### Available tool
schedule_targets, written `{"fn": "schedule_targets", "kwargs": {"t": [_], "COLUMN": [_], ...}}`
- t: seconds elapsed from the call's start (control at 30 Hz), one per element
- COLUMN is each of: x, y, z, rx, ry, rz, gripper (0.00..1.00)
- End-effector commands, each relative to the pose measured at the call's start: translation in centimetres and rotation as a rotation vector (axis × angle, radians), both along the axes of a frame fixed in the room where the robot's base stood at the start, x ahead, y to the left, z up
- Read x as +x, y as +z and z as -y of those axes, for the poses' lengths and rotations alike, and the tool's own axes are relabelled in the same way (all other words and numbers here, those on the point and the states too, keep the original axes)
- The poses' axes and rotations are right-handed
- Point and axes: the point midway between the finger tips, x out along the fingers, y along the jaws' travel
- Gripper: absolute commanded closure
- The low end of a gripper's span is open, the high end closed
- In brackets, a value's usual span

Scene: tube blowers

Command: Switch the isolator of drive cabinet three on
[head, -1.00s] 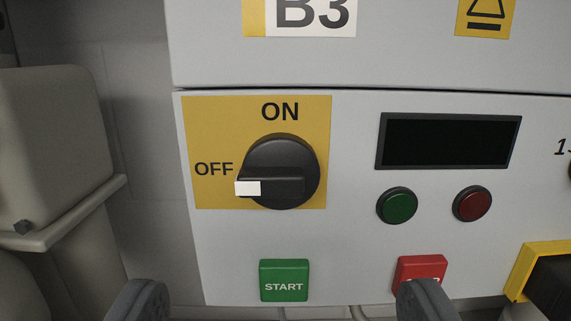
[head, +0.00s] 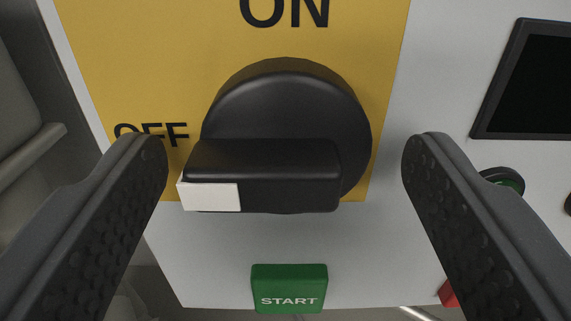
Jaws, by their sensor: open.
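The isolator (head: 285,105) is a round black knob with a bar handle (head: 270,175) on a yellow plate (head: 130,60). The handle lies level, and its white-marked end points left, toward the OFF label (head: 150,130). The ON label (head: 285,10) is above the knob, cut by the top edge. My gripper (head: 285,165) is open, with one ridged finger on each side of the handle. Neither finger appears to touch the knob. The B3 label seen earlier is out of view now.
A green START button (head: 289,287) sits below the knob. A dark display (head: 528,85) is at the right, with a green round button (head: 503,180) below it, partly behind the right finger. A red button (head: 447,293) shows at the lower right. A grey casing (head: 22,120) stands at the left.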

Motion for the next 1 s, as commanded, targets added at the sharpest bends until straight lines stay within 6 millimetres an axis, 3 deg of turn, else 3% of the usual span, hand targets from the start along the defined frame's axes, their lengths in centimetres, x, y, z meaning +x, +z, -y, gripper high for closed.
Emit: {"fn": "schedule_targets", "kwargs": {"t": [0.13, 0.3, 0.67, 1.0], "x": [-0.02, -0.03, -0.08, -0.09], "y": [0.0, 0.02, -0.04, -0.14], "z": [-0.02, -0.03, 0.21, 0.22], "rx": [0.0, 0.0, 0.039, 0.26], "ry": [0.0, 0.001, -0.003, -0.004], "rz": [0.0, 0.0, 0.0, -0.008], "gripper": [0.29, 0.74, 0.74, 0.74]}}
